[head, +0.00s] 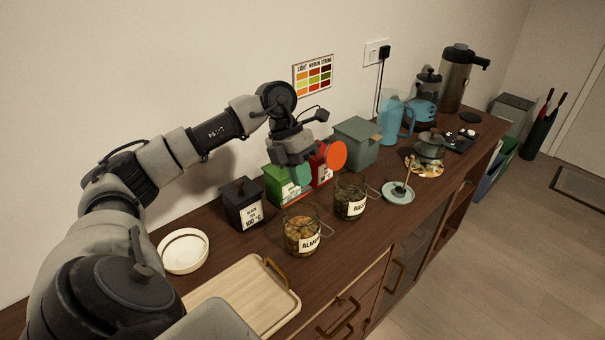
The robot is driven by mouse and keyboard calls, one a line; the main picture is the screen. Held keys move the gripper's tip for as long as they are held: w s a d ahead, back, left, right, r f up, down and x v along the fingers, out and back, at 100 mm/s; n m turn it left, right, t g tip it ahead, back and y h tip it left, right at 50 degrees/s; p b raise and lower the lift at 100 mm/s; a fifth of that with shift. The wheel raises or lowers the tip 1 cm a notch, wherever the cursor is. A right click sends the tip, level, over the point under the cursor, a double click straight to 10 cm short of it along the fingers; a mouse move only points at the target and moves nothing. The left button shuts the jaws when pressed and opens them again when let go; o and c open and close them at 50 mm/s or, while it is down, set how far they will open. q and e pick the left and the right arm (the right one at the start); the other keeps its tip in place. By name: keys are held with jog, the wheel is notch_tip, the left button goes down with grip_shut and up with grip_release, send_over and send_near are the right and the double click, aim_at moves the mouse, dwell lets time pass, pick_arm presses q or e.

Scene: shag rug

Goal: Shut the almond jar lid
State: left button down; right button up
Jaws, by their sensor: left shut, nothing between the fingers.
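The almond jar (303,238) is a clear glass jar with a white label and a wire loop at its right side. It stands upright near the front of the dark wooden counter. Its contents look brownish. I cannot clearly make out its lid or how far it is open. My left gripper (294,160) is shut and empty. It hangs above and behind the jar, over the green and red tins, apart from the almond jar. It hides part of the tins. My right gripper is not in view.
A second glass jar (350,198) stands just right. Behind are a dark tin (243,203), a green tin (279,185) and a red tin (321,166) with a round red disc. A wooden tray (240,295) and white bowl (184,250) lie left. A saucer (398,193) is right.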

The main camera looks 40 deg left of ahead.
pick_arm(q)
jog(key=shift+d+f, duration=0.2)
jog(key=shift+f, duration=0.1)
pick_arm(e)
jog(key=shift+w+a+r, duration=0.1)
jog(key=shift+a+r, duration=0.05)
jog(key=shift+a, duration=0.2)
pick_arm(q)
jog(key=shift+d+f, duration=0.1)
jog(key=shift+d, duration=0.1)
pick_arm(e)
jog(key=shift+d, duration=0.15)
pick_arm(q)
jog(key=shift+d+f+b, duration=0.35)
jog(key=shift+d+f, duration=0.05)
jog(key=shift+d, duration=0.25)
jog(key=shift+d+f+b, duration=0.85)
jog(key=shift+d+f, duration=0.35)
jog(key=shift+b+x, duration=1.2)
jog(key=shift+x, duration=0.65)
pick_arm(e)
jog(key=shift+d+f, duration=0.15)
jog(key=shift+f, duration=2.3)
pick_arm(q)
jog(key=shift+d, duration=0.2)
